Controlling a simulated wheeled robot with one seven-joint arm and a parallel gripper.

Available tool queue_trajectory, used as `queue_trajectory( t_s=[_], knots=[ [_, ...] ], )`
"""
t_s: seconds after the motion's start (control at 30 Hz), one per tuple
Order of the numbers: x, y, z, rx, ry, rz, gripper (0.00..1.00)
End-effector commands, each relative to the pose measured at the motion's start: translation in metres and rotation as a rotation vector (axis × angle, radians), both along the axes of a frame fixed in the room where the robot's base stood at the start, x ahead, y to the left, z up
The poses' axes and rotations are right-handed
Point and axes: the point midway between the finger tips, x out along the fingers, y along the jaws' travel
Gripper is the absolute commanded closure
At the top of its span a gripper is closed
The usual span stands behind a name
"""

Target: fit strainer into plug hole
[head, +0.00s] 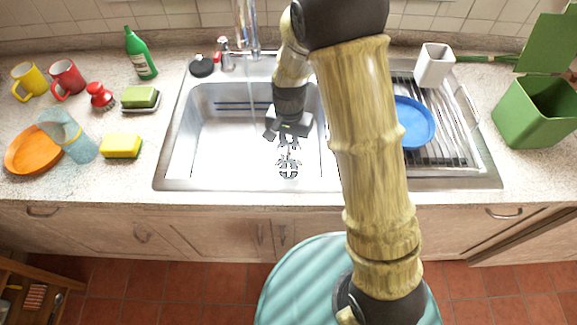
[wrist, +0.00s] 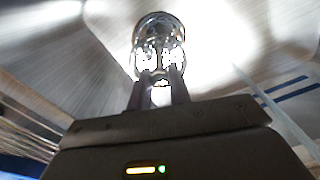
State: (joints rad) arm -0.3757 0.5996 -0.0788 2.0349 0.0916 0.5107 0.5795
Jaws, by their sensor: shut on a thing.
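The strainer (head: 288,168) is a small, shiny metal piece with dark openings, in the sink basin area of the head view. My gripper (head: 289,145) points down over the basin and is shut on the strainer's upper part. In the wrist view the two fingers (wrist: 160,92) are close together at the near side of the round, shiny strainer (wrist: 158,35). The plug hole cannot be told apart from the strainer in either view. How high the strainer is above the basin floor is unclear.
The steel sink (head: 215,150) has walls around the gripper. A faucet (head: 246,30) stands behind, with water apparently running. A drying rack (head: 455,135) with a blue plate (head: 414,123) lies right. A black plug (head: 202,66) rests on the back rim. Mugs, sponges and a bottle stand left.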

Motion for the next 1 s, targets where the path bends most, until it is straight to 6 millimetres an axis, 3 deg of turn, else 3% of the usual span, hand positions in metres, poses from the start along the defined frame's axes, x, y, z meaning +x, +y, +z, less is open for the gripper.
queue_trajectory(
  t_s=[0.37,0.7,1.0],
  knots=[
    [0.000,0.000,-0.003,-0.001,0.000,0.000,1.00],
    [0.000,0.000,-0.049,-0.001,0.001,0.000,1.00],
    [0.000,0.000,-0.052,0.000,0.000,0.000,1.00]
  ],
)
